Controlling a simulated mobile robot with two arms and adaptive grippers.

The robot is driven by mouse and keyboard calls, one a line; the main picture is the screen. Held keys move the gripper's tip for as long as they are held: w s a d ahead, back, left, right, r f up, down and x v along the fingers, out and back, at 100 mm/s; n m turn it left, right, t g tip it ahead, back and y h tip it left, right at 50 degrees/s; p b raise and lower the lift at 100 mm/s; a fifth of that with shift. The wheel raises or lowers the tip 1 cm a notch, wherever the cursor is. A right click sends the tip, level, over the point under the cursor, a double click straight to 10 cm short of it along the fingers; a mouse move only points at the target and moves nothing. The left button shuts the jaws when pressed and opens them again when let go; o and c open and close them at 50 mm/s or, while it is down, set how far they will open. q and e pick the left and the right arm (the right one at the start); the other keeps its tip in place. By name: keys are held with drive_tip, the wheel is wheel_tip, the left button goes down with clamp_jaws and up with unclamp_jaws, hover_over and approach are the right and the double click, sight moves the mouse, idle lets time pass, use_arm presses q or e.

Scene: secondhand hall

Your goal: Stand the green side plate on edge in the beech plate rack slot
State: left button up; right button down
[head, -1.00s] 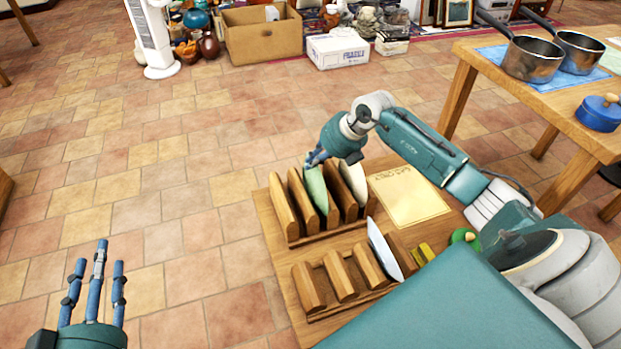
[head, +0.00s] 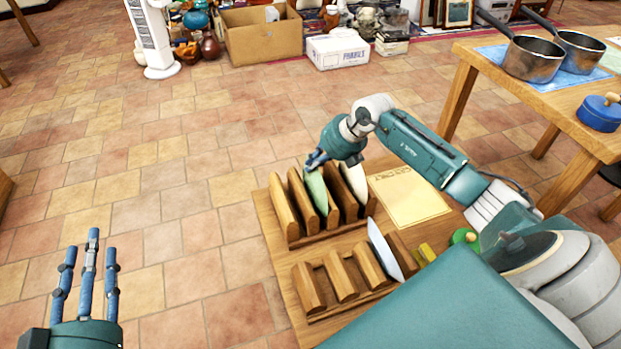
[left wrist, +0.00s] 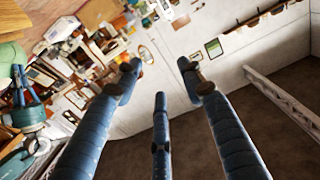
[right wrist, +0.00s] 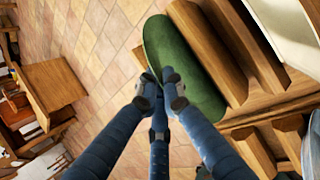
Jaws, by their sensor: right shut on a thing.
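The green side plate (head: 315,190) stands on edge, slightly tilted, between the second and third dividers from the left of the farther wooden plate rack (head: 283,212). My right gripper (head: 316,160) is shut on the upper edge of the plate. In the right wrist view the fingertips (right wrist: 160,90) meet at the rim of the green plate (right wrist: 180,60), beside the wooden dividers (right wrist: 208,45). The plate's lower edge is hidden in the rack. My left gripper (head: 91,252) is open and empty over the floor at the lower left; its fingers are spread in the left wrist view (left wrist: 160,85).
A white plate (head: 354,180) stands farther right in the same rack. A nearer wooden rack (head: 310,288) holds a pale plate (head: 383,248). A cream printed sheet (head: 408,195) lies to the right. A table with saucepans (head: 533,60) stands at upper right. Floor at left is clear.

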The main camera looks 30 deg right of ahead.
use_arm(q)
drive_tip(key=shift+r, duration=0.3)
drive_tip(key=shift+d+r, duration=0.1)
use_arm(e)
drive_tip(key=shift+f, duration=0.1)
use_arm(q)
drive_tip(key=shift+r+t, duration=0.25)
drive_tip(key=shift+t, duration=0.05)
use_arm(e)
drive_tip(key=shift+f, duration=0.1)
use_arm(q)
drive_tip(key=shift+r, duration=0.1)
use_arm(e)
drive_tip(key=c, duration=1.8)
unclamp_jaws()
drive_tip(key=shift+c, duration=0.2)
use_arm(q)
drive_tip(key=shift+r+h, duration=0.25)
drive_tip(key=shift+h, duration=0.05)
use_arm(e)
drive_tip(key=shift+f, duration=0.1)
use_arm(q)
drive_tip(key=shift+f, duration=0.2)
